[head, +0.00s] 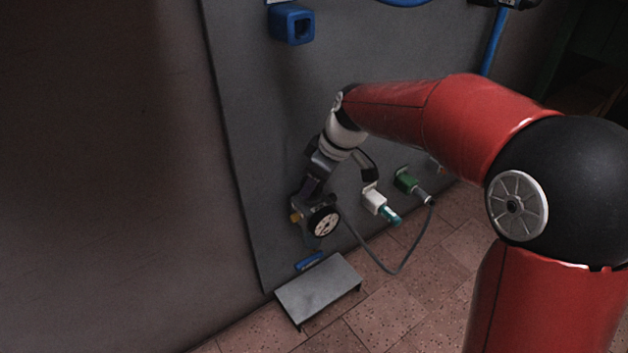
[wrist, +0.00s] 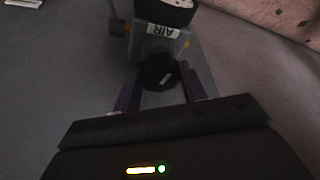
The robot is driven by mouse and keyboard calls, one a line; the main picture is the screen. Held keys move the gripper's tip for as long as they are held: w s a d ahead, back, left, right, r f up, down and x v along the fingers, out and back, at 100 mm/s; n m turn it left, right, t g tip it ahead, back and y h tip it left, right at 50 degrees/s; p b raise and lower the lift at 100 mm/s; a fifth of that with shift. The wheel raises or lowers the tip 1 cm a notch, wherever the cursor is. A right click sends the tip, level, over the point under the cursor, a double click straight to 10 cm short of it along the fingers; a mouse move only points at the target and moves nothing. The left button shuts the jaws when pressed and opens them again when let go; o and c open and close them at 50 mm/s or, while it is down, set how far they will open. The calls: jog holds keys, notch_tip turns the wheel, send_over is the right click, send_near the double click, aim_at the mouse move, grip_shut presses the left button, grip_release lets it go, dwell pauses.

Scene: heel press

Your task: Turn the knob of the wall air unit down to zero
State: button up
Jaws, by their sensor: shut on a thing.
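In the head view my gripper (head: 314,186) comes down onto the unit from above. The gauge reading is too small to tell, and the knob is hidden there.
A white fitting with a teal end (head: 375,201) and a green fitting (head: 405,181) with a grey hose stand right of the unit. A grey metal step (head: 318,290) and a blue handle (head: 309,261) are below it. A blue square socket (head: 291,24) is high on the panel.

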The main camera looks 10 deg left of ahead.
jog(key=shift+w+n+g, duration=0.1)
jog(key=shift+n+g, duration=0.2)
jog(key=shift+n, duration=0.5)
jog(key=o, duration=1)
jog(key=shift+c, duration=0.2)
jog(key=p+v, duration=0.1)
jog(key=v, duration=0.7)
jog(key=shift+p, duration=0.3)
